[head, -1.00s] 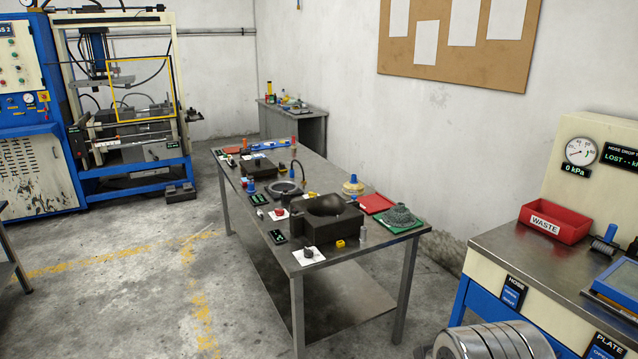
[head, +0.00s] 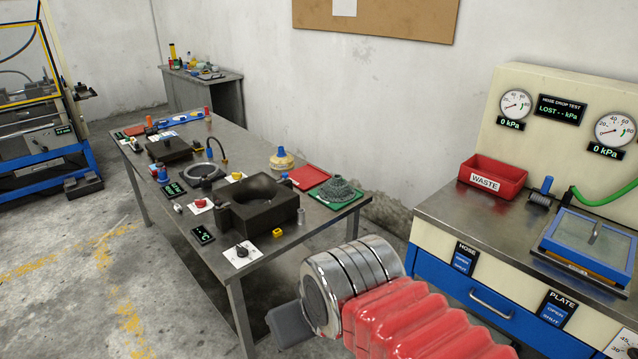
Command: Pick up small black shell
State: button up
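I cannot make out a clear small black shell. A dark grey-green ridged dome (head: 337,188) sits on a green mat (head: 352,203) at the right end of the long metal table. A large black block (head: 262,214) with a round hollow stands left of it, and a smaller black block (head: 168,150) lies farther back. My gripper (head: 288,325) shows only as a dark grey part beyond my ringed wrist, low in the head view and in front of the table. Its fingers cannot be told apart.
A test bench (head: 450,215) with a red waste bin (head: 493,176) stands at right.

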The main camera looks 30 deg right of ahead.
aim_at(336, 189)
jog(key=u, duration=0.15)
jog(key=i, duration=1.2)
jog(key=u, duration=0.15)
